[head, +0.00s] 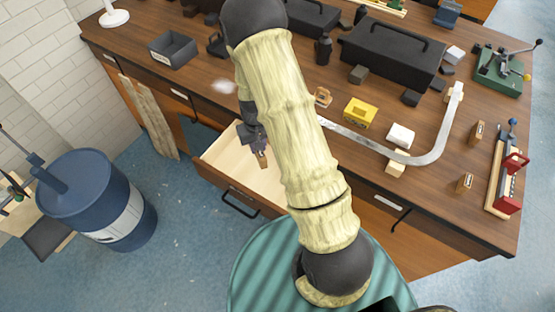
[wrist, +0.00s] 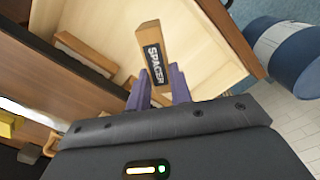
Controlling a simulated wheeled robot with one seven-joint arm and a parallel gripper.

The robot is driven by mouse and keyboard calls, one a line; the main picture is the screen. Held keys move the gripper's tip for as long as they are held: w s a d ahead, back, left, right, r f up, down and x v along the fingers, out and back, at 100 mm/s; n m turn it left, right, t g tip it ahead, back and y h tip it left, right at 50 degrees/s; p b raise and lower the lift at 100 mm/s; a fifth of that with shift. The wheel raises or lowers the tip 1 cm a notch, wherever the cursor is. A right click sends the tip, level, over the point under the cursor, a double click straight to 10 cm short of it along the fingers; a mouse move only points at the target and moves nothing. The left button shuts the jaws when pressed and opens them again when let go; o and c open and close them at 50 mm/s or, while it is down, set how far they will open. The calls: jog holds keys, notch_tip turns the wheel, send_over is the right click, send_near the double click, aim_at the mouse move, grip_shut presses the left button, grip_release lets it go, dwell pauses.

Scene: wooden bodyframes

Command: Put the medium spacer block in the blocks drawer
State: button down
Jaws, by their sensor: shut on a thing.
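The spacer block (wrist: 153,55) is a small wooden block with "SPACER" printed on its side. My gripper (wrist: 158,84) is shut on it, and the block sticks out beyond the two purple fingers in the wrist view. In the head view my gripper (head: 260,153) is over the open drawer (head: 222,162), with the block (head: 263,161) just below the fingers. The drawer is pale wood inside, and the part I see looks empty. My arm hides its right part. I cannot tell whether the block touches the drawer bottom.
Two similar small blocks stand at the right on the workbench (head: 130,47), near a red clamp (head: 513,172). A yellow box (head: 360,112), a bent metal strip (head: 437,150) and a black toolbox (head: 392,55) are on top. A blue barrel (head: 95,195) stands left of the drawer.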

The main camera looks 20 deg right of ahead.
aim_at(262, 153)
jog(key=shift+d+f+m+b, duration=0.15)
jog(key=shift+f+m+b, duration=0.4)
jog(key=shift+b, duration=0.35)
jog(key=f+m+b, duration=0.1)
jog(key=m+b, duration=0.1)
jog(key=b, duration=0.1)
jog(key=f+m+b, duration=0.2)
jog(key=b, duration=0.1)
jog(key=f+m+b, duration=0.1)
jog(key=m+b, duration=0.1)
jog(key=b, duration=0.1)
jog(key=shift+w+d+f+m, duration=0.2)
jog(key=shift+d+f+m, duration=0.1)
jog(key=shift+d, duration=0.1)
jog(key=m+b, duration=0.2)
jog(key=m, duration=0.1)
jog(key=shift+d+f, duration=0.15)
jog(key=shift+f, duration=0.15)
notch_tip(262, 153, down, 6)
jog(key=shift+f, duration=0.2)
